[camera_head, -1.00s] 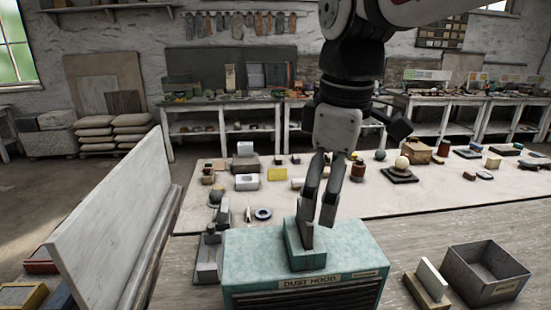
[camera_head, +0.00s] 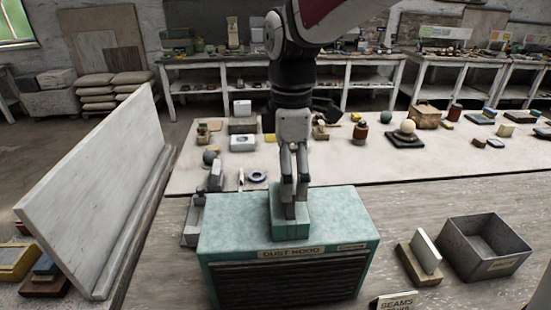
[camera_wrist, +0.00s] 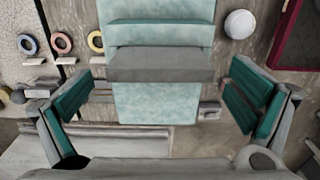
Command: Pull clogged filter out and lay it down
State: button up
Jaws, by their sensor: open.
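The teal dust hood (camera_head: 225,222) stands on the bench, with a raised teal collar (camera_head: 291,231) on top. A grey slab, seemingly the clogged filter (camera_wrist: 160,66), sits upright in the collar; its top is wide in the wrist view. In the head view my fingers largely hide it. My gripper (camera_head: 292,208) points down over the collar, its fingertips low beside the slab. In the wrist view my gripper (camera_wrist: 160,80) is open, with teal-padded fingers left and right of the slab and a visible gap on each side.
Right of the hood, a pale slab (camera_head: 426,253) stands in a wooden holder (camera_head: 413,267), beside an empty-looking grey bin (camera_head: 512,262). A SEAMS card (camera_head: 393,301) is near the front. A white board (camera_head: 95,190) rises at left. Small objects crowd the pale table behind.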

jog(key=shift+f, duration=2.55)
jog(key=shift+c, duration=0.2)
jog(key=c, duration=1.2)
jog(key=shift+r+p, duration=1.8)
jog(key=shift+r, duration=1.7)
